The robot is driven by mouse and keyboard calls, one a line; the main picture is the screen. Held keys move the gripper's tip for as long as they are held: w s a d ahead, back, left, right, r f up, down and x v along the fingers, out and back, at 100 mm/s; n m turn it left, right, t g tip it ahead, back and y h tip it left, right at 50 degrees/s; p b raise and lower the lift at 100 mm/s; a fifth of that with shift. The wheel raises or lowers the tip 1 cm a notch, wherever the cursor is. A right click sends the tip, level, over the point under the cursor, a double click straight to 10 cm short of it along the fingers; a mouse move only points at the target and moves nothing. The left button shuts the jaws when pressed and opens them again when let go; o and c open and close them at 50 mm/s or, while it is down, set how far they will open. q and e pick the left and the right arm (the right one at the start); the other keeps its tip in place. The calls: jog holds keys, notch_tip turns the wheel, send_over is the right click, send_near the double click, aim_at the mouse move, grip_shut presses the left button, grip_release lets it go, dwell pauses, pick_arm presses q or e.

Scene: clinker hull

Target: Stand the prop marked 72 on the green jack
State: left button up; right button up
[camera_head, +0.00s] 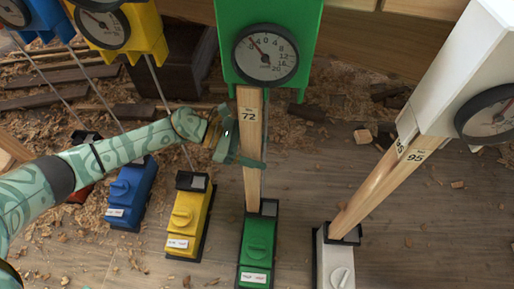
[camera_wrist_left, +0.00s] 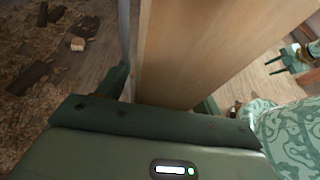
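The wooden prop marked 72 (camera_head: 251,185) stands nearly upright on the green jack (camera_head: 258,243). Its upper end reaches the underside of the green gauge box (camera_head: 287,14). My left gripper (camera_head: 245,140) comes in from the left at mid-height of the prop, with its fingers spread on either side of it. In the left wrist view the prop (camera_wrist_left: 190,50) rises between the fingers, with a narrow gap at the left finger. The prop partly hides the right finger.
A blue jack (camera_head: 130,195) and a yellow jack (camera_head: 188,217) stand left of the green one. At right, a tilted prop marked 95 (camera_head: 380,190) runs from the white jack (camera_head: 335,262) to the white gauge box (camera_head: 462,60). Wood shavings and scraps litter the floor.

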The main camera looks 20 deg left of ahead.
jog(key=shift+w, duration=0.1)
pick_arm(q)
jog(key=shift+a+r, duration=0.15)
jog(key=shift+a, duration=0.2)
jog(key=p+v, duration=0.3)
jog(key=v, duration=1.2)
jog(key=shift+s+a, duration=0.2)
jog(key=shift+a, duration=0.1)
pick_arm(e)
jog(key=shift+g, duration=0.4)
jog(key=s+f, duration=0.2)
jog(key=s, duration=0.1)
jog(key=s+f, duration=0.1)
jog(key=shift+s+d, duration=0.1)
jog(key=shift+s, duration=0.2)
